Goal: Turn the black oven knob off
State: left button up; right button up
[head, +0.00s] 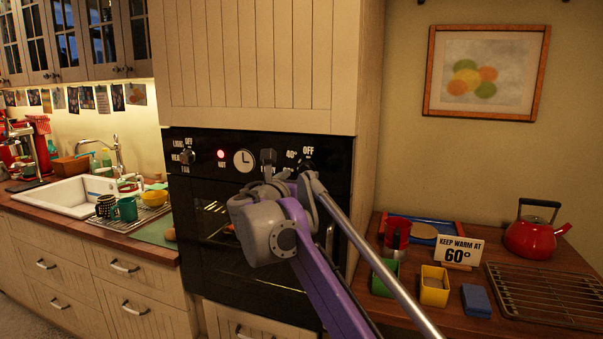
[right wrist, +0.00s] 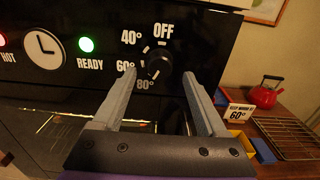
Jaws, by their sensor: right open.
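The black oven knob (right wrist: 158,65) is on the black oven panel, ringed by white marks reading OFF, 40°, 60° and 80°. OFF is at its upper right; where the knob points is too dark to tell. My right gripper (right wrist: 158,75) is open in front of the panel, its two grey fingers left and right of the knob in the right wrist view. I cannot tell whether either finger touches it. In the head view my right gripper (head: 289,165) and arm cover much of the panel's right part, partly hiding the knob. My left gripper is not in view.
A green READY light (right wrist: 86,44) and a red HOT light (head: 221,154) are lit beside the clock (head: 244,160). Another knob (head: 187,157) is at the panel's left. The right counter holds a 60° sign (head: 458,252), red kettle (head: 538,230) and wire rack (head: 545,295).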

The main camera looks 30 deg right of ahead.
aim_at(304, 172)
jog(key=shift+x, duration=1.75)
grip_shut()
